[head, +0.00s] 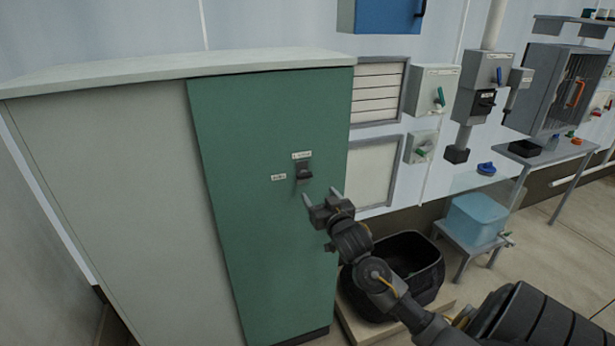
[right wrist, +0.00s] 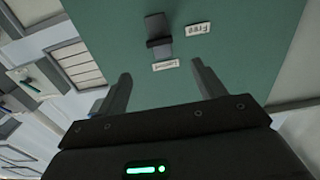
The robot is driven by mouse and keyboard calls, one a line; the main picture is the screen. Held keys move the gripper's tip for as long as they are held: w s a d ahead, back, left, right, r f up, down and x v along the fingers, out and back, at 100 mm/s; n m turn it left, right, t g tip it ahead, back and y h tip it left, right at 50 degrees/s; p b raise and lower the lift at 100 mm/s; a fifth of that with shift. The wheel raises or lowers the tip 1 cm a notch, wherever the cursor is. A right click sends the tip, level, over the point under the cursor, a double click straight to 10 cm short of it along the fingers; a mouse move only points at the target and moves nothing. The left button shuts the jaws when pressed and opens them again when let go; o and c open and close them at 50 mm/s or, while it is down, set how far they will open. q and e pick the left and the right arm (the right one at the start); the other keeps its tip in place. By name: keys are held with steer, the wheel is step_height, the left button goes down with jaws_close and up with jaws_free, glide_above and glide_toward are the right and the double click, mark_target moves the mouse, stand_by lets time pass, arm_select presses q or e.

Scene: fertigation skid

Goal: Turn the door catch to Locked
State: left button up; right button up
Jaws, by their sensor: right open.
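The door catch (head: 304,173) is a small dark handle on the green cabinet door (head: 260,240). A white label (head: 301,155) sits above it and another label (head: 278,177) to its left. In the right wrist view the catch (right wrist: 158,32) appears upside down, with the Locked label (right wrist: 165,65) and the Free label (right wrist: 198,29) near it. I cannot tell for certain which label the handle points to. My right gripper (head: 321,197) is open and empty, a little below and right of the catch, apart from it. Its fingers (right wrist: 161,75) point towards the door. My left gripper is not in view.
A black bin (head: 405,268) stands on a low pallet right of the cabinet. A blue tank (head: 476,218) sits on a small stand. The door face around the catch is clear.

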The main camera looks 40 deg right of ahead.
mark_target(306, 176)
steer(key=p+x, duration=0.3)
steer(key=x, duration=0.7)
steer(key=shift+w+d+f, duration=0.1)
steer(key=shift+w+d, duration=0.05)
steer(key=shift+w, duration=0.3)
steer(key=c, duration=1)
